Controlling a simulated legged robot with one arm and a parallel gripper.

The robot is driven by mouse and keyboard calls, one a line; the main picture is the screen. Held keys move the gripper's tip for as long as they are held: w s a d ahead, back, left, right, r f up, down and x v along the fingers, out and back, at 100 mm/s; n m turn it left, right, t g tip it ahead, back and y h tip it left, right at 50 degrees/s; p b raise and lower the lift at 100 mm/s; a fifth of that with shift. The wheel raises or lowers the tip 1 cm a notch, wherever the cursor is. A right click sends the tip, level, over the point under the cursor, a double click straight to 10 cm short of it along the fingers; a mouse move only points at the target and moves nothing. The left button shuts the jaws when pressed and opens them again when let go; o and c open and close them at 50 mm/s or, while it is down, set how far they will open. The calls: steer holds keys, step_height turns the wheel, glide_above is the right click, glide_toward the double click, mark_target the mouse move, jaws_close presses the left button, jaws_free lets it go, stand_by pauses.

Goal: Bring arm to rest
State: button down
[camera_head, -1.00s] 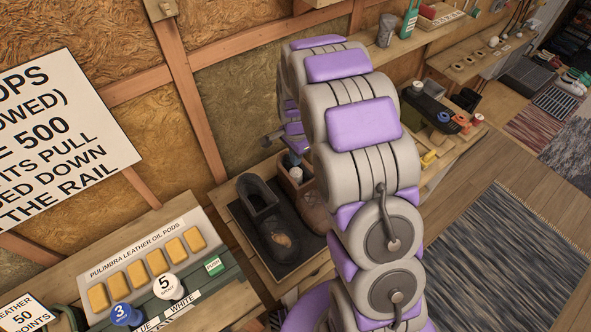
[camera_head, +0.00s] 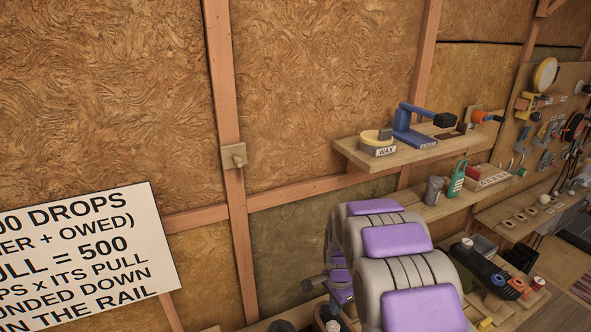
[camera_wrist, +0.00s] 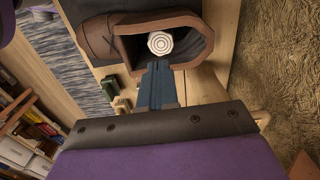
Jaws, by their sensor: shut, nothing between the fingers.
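My arm (camera_head: 395,245), grey with purple pads, rises at the lower right of the head view and looks folded. Its lower part is cut off by the frame edge. My gripper (camera_wrist: 158,66) shows in the wrist view as narrow blue-grey fingers, shut with nothing between them. The fingertips point toward a brown leather-like holder (camera_wrist: 110,35) with a dark hollow. A white round thing (camera_wrist: 160,43) shows just past the tips; I cannot tell whether they touch.
A shelf (camera_head: 365,160) carries a wax tin (camera_head: 377,143) and a blue tool (camera_head: 412,128). A lower shelf holds a grey can (camera_head: 433,190) and a green bottle (camera_head: 457,180). A sign (camera_head: 85,260) hangs at left. The insulation wall (camera_head: 310,95) fills the back.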

steer(key=s+r+n, duration=0.6)
steer(key=s+r, duration=0.6)
steer(key=s, duration=0.3)
steer(key=s+r+n+g, duration=0.1)
steer(key=s+r+n, duration=0.2)
steer(key=s, duration=0.8)
steer(key=s+r+n, duration=0.2)
steer(key=s+n, duration=0.2)
steer(key=s, duration=0.7)
steer(key=shift+r+g, duration=0.4)
